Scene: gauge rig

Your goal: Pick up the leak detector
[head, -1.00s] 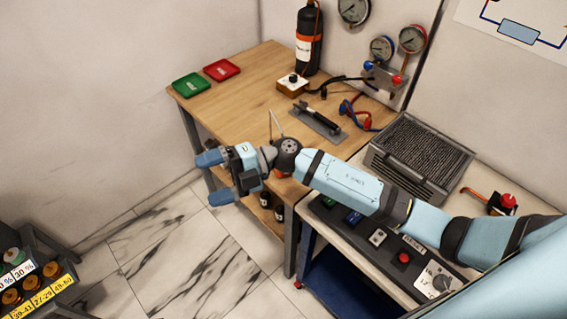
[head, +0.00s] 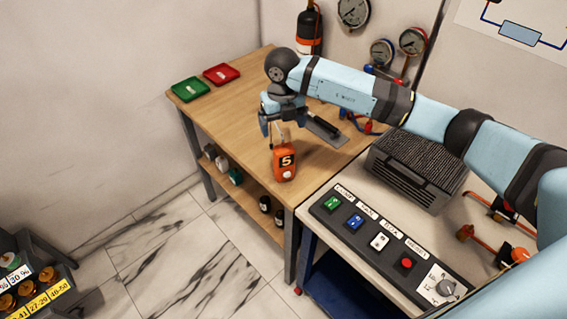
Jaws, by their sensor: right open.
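The leak detector, an orange handheld unit with a black "S" label (head: 284,167), stands on the wooden bench near its front edge in the head view. Its upper part is partly hidden by my right gripper. My right gripper (head: 281,121) is open and points down just above the detector, with its fingers around the upper end. I cannot tell whether the fingers touch it. My left gripper is out of view.
A black tool (head: 322,124) lies on a grey mat just right of my right gripper. A green tray (head: 188,89) and a red tray (head: 221,74) sit at the far left. A button panel (head: 383,238) and a finned unit (head: 416,168) stand at the right.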

